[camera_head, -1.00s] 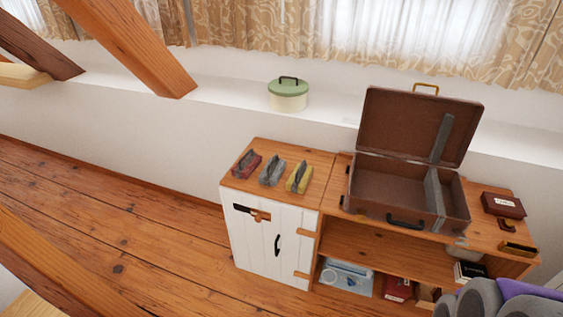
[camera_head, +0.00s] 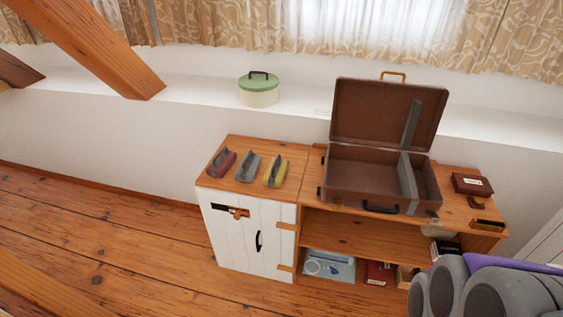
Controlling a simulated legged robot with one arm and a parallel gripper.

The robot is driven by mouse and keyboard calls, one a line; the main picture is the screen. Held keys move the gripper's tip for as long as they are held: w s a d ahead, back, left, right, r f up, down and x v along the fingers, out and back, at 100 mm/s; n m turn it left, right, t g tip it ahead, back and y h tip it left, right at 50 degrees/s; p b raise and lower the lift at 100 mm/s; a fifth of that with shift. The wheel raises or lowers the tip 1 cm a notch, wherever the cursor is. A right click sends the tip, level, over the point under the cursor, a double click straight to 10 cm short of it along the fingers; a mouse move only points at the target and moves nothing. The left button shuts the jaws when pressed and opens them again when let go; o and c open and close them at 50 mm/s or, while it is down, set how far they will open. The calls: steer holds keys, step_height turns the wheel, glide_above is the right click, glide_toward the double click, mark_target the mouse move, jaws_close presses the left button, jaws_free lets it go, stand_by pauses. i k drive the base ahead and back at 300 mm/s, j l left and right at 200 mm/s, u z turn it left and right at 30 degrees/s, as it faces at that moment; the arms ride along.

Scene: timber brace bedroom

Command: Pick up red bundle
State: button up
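The red bundle (camera_head: 222,163) lies on the left end of the wooden cabinet top (camera_head: 236,146). It is the leftmost of three similar bundles in a row. A grey bundle (camera_head: 248,167) lies just right of it, and a yellow bundle (camera_head: 275,171) lies right of that. Each has a dark strip along its top. The bundles sit apart with narrow gaps. My gripper is not in view.
An open brown suitcase (camera_head: 382,178) stands on the cabinet right of the bundles. A small dark red box (camera_head: 472,184) lies at the right end. A green-lidded pot (camera_head: 259,91) stands on the ledge behind. Grey rolls (camera_head: 450,285) fill the lower right corner. A timber beam (camera_head: 100,45) slants at upper left.

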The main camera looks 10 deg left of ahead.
mark_target(223, 161)
steer(key=i+j, duration=0.2)
steer(key=j, duration=0.2)
steer(key=i+j, duration=0.2)
steer(key=j, duration=0.15)
steer(key=i+j, duration=0.2)
steer(key=j, duration=0.2)
steer(key=i+j, duration=0.2)
steer(key=j, duration=0.15)
steer(key=i+j, duration=0.2)
steer(key=j, duration=0.2)
steer(key=i+j, duration=0.2)
steer(key=j, duration=0.15)
steer(key=k+j+u, duration=0.05)
